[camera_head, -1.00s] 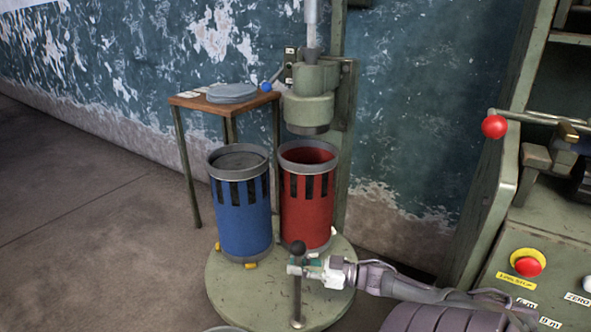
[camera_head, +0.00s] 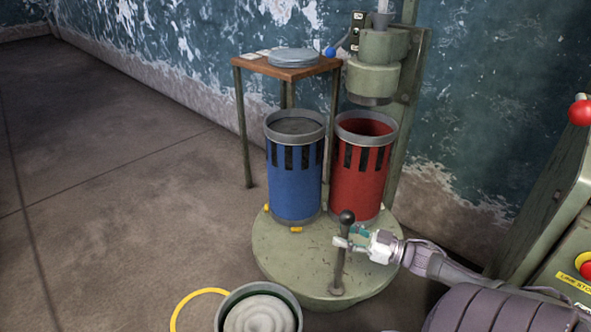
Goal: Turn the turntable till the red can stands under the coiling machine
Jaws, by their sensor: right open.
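The round green turntable (camera_head: 275,262) carries a blue can (camera_head: 294,190) on the left and a red can (camera_head: 356,188) on the right, both upright. The red can is open and looks empty inside; the blue one is filled close to its rim. The coiling machine's green head (camera_head: 376,77) hangs just above the red can's mouth and looks roughly in line with it. A post with a black knob (camera_head: 346,217) rises from the turntable's front. My right gripper (camera_head: 350,242) is open at this post, just below the knob; whether it touches is unclear. My left gripper is out of view.
A small wooden table (camera_head: 287,69) with grey discs stands behind the blue can. Another can (camera_head: 258,312) with pale coiled sliver stands in front, beside a yellow ring (camera_head: 192,299) on the floor. A green machine with a red ball (camera_head: 580,112) is at right. The left floor is clear.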

